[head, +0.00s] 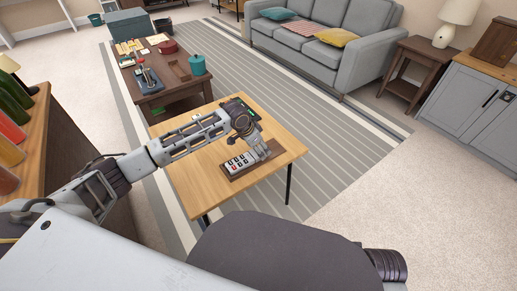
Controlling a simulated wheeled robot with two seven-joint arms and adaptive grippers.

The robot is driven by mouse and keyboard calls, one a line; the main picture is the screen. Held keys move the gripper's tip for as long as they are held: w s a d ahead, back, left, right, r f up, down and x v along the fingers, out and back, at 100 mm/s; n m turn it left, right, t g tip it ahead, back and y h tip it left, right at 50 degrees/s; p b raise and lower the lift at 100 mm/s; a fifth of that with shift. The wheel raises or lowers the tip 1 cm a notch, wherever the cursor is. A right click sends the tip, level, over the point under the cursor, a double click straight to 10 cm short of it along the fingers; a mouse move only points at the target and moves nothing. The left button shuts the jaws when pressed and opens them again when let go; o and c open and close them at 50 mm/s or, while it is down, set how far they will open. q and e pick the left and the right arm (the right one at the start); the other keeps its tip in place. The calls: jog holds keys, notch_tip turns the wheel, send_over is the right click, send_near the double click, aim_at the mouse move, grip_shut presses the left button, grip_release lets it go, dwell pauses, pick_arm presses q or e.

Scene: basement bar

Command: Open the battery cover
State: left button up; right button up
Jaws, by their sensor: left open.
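A pale, box-like device (240,162) with dark and red marks on its top lies on a brown board (238,177) on the light wooden table. It may be the thing with the battery cover, but no cover can be made out at this size. My left arm reaches across the table from the left. My left gripper (262,154) points down over the right end of the device and board and is open. I cannot tell whether its fingers touch the device. The gripper hides part of the board. My right gripper is out of view.
The light wooden table (190,187) has bare room on its left. A dark green item (248,111) lies at its far edge, partly behind my arm. A dark table (186,91) with a teal pot (197,64) and other items stands behind. A grey sofa (325,48) stands farther back.

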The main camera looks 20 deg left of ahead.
pick_arm(q)
jog(key=shift+f, duration=0.1)
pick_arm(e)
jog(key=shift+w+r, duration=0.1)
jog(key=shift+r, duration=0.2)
pick_arm(q)
jog(key=c, duration=1.5)
jog(key=shift+o, duration=0.2)
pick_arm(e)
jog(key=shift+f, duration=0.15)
